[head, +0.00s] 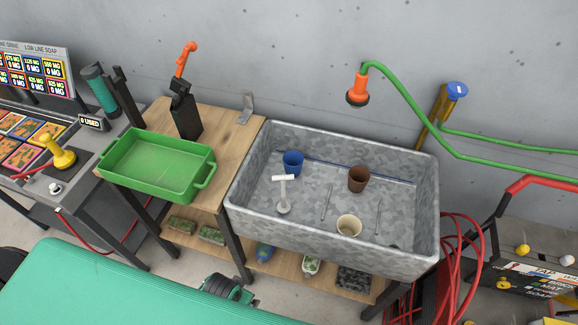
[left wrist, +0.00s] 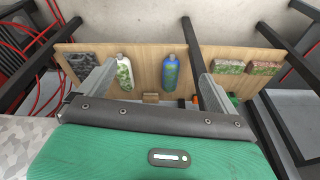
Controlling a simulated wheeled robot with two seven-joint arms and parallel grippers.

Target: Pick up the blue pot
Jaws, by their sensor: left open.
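The blue pot (head: 293,162) stands in the back left part of the grey metal basin (head: 253,222). A white T-shaped piece (head: 283,196) is just in front of it. A brown pot (head: 357,179) is to its right, and a cream pot (head: 348,226) is nearer the front. In the left wrist view, the two metal fingers of my left gripper (left wrist: 156,78) are wide apart with nothing held between them. A lower shelf with bottles lies beyond them. The blue pot does not show there.
A green tray (head: 160,172) sits on the wooden bench left of the basin. A green hose with an orange nozzle (head: 357,90) hangs over the basin's back. Red cables (head: 457,250) hang at its right. Thin tools lie inside.

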